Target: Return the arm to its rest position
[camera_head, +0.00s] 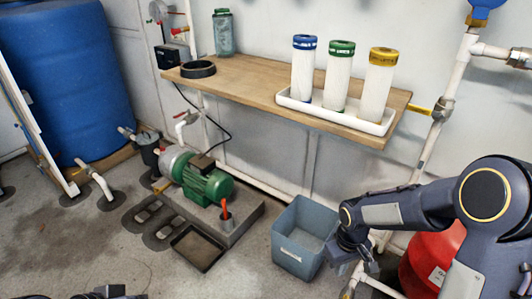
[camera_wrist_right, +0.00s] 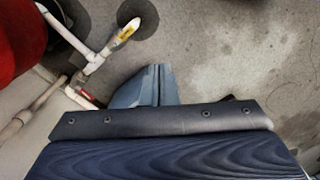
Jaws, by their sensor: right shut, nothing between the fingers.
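My right arm (camera_head: 410,208) reaches in from the right of the head view, bent, with its wrist turned down. My right gripper (camera_head: 357,272) hangs low, just right of the grey-blue bin in the picture. In the right wrist view its fingers (camera_wrist_right: 153,86) are together, with nothing between them. Whether it touches the bin cannot be told. Only a dark piece of my left arm (camera_head: 105,292) shows at the bottom left edge of the head view; its fingers cannot be made out.
A grey-blue bin (camera_head: 290,258) stands on the floor. A red container (camera_head: 432,262) and white pipes (camera_head: 425,150) are close to my right arm. A wooden shelf (camera_head: 245,82) holds a white tray (camera_head: 330,112) with three filter cartridges. A green pump (camera_head: 207,184) is left of the bin.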

